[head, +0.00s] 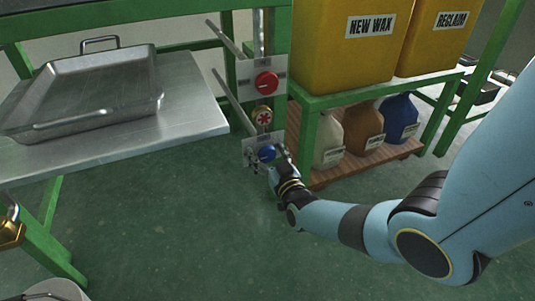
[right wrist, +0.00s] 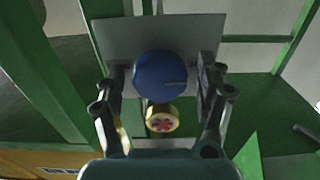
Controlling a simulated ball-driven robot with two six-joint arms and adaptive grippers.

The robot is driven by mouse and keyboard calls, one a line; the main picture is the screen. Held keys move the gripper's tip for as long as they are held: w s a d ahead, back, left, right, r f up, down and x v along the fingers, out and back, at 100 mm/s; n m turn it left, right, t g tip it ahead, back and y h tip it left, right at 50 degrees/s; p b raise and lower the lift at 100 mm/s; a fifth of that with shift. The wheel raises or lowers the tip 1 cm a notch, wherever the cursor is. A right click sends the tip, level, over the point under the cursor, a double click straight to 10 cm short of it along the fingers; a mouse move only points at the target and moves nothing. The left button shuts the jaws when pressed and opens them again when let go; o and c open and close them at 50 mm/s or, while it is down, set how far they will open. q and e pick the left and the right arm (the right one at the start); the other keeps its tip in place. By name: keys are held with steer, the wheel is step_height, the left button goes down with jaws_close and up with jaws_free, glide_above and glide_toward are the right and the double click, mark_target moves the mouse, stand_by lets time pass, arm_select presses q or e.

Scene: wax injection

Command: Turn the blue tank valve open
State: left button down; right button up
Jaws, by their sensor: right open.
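The blue tank valve (head: 267,153) is a round blue knob on a grey plate (head: 249,147), low on the green post. In the right wrist view the blue knob (right wrist: 161,77) faces me, with a thin line running toward its right edge. My right gripper (head: 270,162) is at the knob. In the right wrist view its two fingers (right wrist: 164,72) are spread, one on each side of the knob, with a visible gap on each side. My left gripper is not in view.
A brass valve with a red star mark (head: 263,117) sits just above the blue knob, and a red knob (head: 266,82) higher up. Grey bars stick out left of them. Jugs (head: 364,128) stand on a low shelf at right; a metal tray (head: 88,92) lies at left.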

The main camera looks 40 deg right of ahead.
steer(key=c, duration=1.2)
